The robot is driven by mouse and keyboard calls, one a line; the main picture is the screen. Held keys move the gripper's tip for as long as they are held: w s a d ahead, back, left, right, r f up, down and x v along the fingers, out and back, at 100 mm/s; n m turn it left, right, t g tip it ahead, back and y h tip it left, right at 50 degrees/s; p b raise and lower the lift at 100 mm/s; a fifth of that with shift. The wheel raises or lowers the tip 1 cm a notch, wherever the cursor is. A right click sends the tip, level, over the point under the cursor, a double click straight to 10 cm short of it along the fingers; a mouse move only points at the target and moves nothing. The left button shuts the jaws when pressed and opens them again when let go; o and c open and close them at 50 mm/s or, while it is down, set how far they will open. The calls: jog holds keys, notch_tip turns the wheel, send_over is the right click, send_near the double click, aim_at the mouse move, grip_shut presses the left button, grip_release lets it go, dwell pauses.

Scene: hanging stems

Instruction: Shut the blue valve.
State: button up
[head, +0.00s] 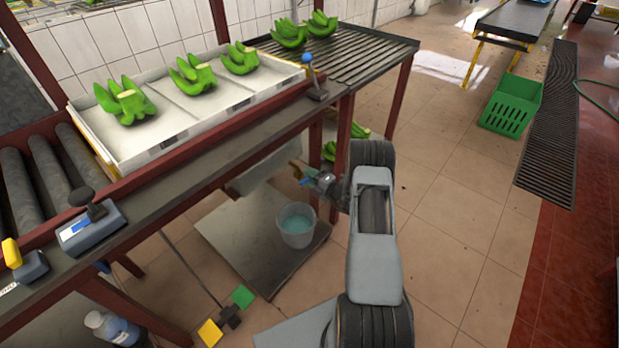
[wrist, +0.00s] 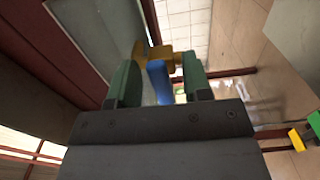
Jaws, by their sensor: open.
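The blue valve has a blue lever (wrist: 158,80) on a brass body (wrist: 160,54). In the wrist view my gripper (wrist: 160,82) is open, with one green finger on each side of the lever and a narrow gap visible on both sides. In the head view my gripper (head: 314,180) reaches in beneath the bench edge. The blue lever (head: 305,182) shows small at its tip, and the brass body (head: 295,170) sits just above left, below a pale tank (head: 262,172). I cannot tell the lever's angle to the pipe.
A bucket (head: 296,237) with bluish liquid stands below the valve on a low board (head: 225,240). The bench (head: 200,167) and its red leg (head: 345,118) are close to my arm. A lever with a blue knob (head: 308,58) stands on the bench.

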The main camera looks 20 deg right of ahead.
jog(key=p+v, duration=0.1)
jog(key=v, duration=1.2)
jog(key=shift+s+p, duration=0.2)
jog(key=shift+p, duration=0.15)
